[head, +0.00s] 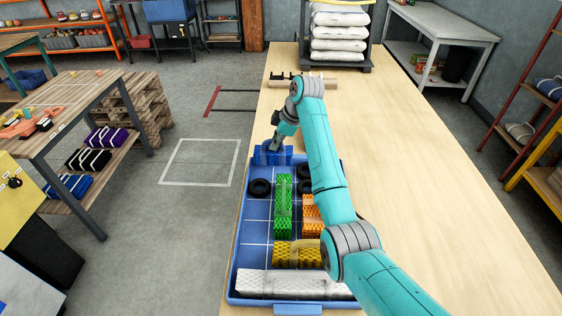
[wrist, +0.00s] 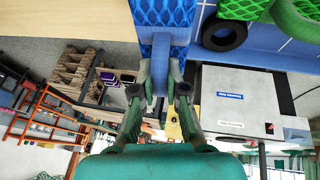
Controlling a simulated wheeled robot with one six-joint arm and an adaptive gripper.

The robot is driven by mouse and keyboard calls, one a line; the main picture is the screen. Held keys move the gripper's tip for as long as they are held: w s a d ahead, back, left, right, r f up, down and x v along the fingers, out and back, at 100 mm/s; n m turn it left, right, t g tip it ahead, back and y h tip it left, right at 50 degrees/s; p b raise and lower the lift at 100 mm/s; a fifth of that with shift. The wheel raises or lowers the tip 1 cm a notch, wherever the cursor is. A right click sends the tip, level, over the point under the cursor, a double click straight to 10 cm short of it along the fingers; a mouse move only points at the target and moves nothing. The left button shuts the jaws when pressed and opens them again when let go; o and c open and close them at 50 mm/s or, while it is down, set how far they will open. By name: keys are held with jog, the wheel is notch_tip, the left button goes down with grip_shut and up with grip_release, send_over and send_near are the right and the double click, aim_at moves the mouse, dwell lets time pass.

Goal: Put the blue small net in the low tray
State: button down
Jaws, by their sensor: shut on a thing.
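The blue small net (head: 262,158) is a ribbed blue block at the far left corner of the blue low tray (head: 233,262). My gripper (head: 277,146) is above it, pointing down. In the wrist view, my gripper (wrist: 160,82) is shut on the strap of the blue net (wrist: 162,12), with the ribbed body beyond the fingertips. I cannot tell whether the net rests on the tray floor or hangs just above it. My arm hides part of the tray's right side.
The tray holds a green net (head: 283,205), an orange net (head: 311,215), a yellow net (head: 290,256), a long white net (head: 285,283) and black rings (head: 259,187). The table's right side (head: 440,190) is clear.

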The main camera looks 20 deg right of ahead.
aim_at(275, 154)
notch_tip(275, 154, down, 5)
jog(key=shift+a+f, duration=0.1)
jog(key=shift+f, duration=0.1)
jog(key=c, duration=1.2)
grip_release()
jog(key=v, duration=1.2)
